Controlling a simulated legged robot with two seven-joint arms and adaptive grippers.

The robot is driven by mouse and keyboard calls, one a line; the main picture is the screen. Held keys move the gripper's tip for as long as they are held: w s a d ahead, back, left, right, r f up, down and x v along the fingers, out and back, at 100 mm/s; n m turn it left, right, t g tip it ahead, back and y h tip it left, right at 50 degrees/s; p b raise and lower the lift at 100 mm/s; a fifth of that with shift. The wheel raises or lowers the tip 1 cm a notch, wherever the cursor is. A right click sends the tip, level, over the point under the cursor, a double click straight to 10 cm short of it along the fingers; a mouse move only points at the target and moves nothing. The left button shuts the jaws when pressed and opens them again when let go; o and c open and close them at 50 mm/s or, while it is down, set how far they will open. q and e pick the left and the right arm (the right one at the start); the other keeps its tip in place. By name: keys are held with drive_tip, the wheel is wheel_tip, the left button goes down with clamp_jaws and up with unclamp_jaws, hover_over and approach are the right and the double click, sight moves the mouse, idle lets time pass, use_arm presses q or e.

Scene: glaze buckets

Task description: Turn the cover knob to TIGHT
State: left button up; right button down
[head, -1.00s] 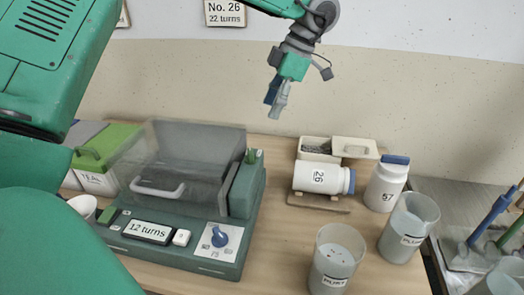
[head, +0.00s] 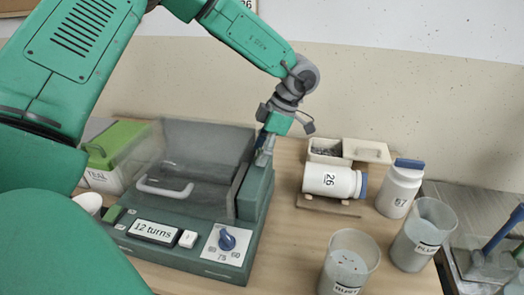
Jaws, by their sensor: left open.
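My left gripper (head: 265,150) points down at the top of the green post (head: 256,190) on the right side of the green machine. Its fingers are open and small in the picture, and I cannot tell if they touch anything. The small green cover knob on top of this post is hidden behind the gripper now, so its setting cannot be read. The clear cover (head: 200,150) with a white handle (head: 165,188) stands left of the post. A blue dial knob (head: 227,240) sits on a white numbered plate at the machine's front. My right gripper is not in view.
A white jar marked 26 (head: 325,180) lies on a wooden stand, with an upright jar marked 57 (head: 398,187) beside it. Two glaze buckets (head: 346,262) (head: 421,235) stand at the front right. A green-lidded box (head: 112,150) is at the left.

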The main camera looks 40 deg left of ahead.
use_arm(q)
drive_tip(key=shift+d+r, duration=0.1)
drive_tip(key=shift+d, duration=0.25)
drive_tip(key=c, duration=1)
drive_tip(key=shift+w+d+r, duration=0.1)
drive_tip(key=shift+d, duration=0.1)
drive_tip(key=shift+c, duration=0.7)
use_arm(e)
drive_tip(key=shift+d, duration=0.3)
use_arm(q)
drive_tip(key=shift+a, duration=0.2)
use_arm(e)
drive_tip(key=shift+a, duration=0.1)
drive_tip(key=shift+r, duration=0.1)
